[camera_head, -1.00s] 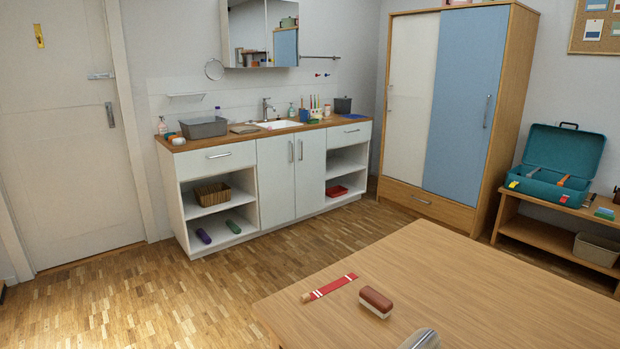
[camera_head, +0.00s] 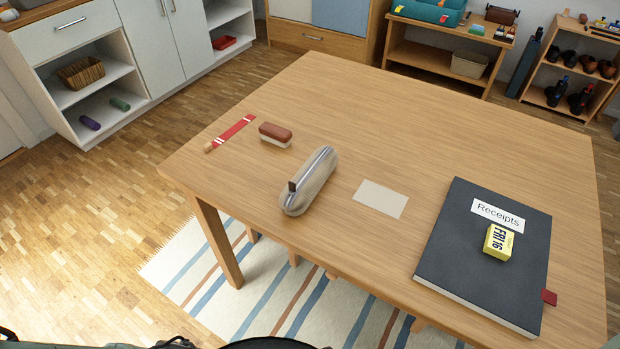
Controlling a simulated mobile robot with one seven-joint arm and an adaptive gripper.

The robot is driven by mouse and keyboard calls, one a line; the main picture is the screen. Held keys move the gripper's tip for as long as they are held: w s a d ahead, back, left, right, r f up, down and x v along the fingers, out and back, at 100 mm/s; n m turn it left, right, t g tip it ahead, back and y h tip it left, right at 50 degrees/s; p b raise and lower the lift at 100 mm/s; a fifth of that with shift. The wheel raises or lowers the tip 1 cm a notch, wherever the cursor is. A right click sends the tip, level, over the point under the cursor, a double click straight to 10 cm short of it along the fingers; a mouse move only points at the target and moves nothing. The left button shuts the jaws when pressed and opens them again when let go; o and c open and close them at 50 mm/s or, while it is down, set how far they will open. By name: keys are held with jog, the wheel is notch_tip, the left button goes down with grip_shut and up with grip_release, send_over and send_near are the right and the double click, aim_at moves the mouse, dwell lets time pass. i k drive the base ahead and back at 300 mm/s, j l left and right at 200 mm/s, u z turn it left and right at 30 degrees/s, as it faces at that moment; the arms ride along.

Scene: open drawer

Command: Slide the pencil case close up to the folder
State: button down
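The pencil case (camera_head: 312,180) is a grey, rounded, zipped pouch lying on the wooden table, left of the table's middle. The folder (camera_head: 458,275) is dark and flat, labelled "Receipts", and lies at the right of the table with a red tab at its lower right corner. A wide gap separates the case from the folder. A small yellow block marked "FRI 16" (camera_head: 498,241) sits on the folder. My gripper is not in view.
A pale card (camera_head: 380,198) lies flat on the table (camera_head: 400,120) between case and folder. A red-brown eraser block (camera_head: 275,134) and a red strip (camera_head: 232,132) lie left of the case. A striped rug (camera_head: 300,290) is on the floor below.

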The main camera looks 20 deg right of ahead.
aim_at(315, 172)
jog(key=i+j, duration=0.1)
jog(key=j, duration=0.25)
jog(key=i+j, duration=0.1)
jog(key=j, duration=0.6)
jog(key=j+z, duration=0.1)
jog(key=z, duration=0.3)
jog(key=i+j+z, duration=0.1)
jog(key=z, duration=0.3)
jog(key=j+z, duration=0.2)
jog(key=z, duration=0.25)
jog(key=i+z, duration=0.4)
jog(key=i+l, duration=0.05)
jog(key=i, duration=0.05)
